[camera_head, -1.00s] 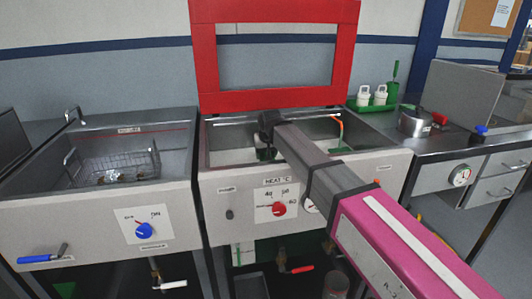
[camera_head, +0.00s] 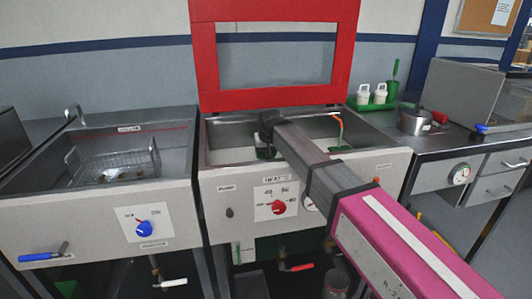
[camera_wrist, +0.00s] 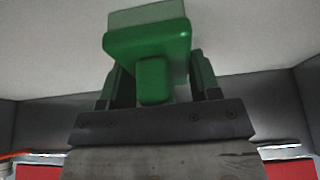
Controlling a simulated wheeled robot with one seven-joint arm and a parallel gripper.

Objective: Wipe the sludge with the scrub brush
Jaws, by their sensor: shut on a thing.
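My gripper (camera_head: 265,135) is over the middle basin (camera_head: 215,135) in the head view, reaching down inside it. In the wrist view my gripper (camera_wrist: 157,78) is shut on the green scrub brush (camera_wrist: 148,46), with one finger on each side of its handle. The brush's pale bristle side faces the light basin floor; whether it touches is hard to tell. A bit of the green brush (camera_head: 266,153) shows below my gripper in the head view. I cannot make out any sludge on the pale floor; my arm hides part of the basin.
A raised red frame (camera_head: 204,60) stands behind the basin. A wire basket (camera_head: 115,165) sits in the left basin. A green caddy (camera_head: 372,106) and a metal pot (camera_head: 414,122) stand at right.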

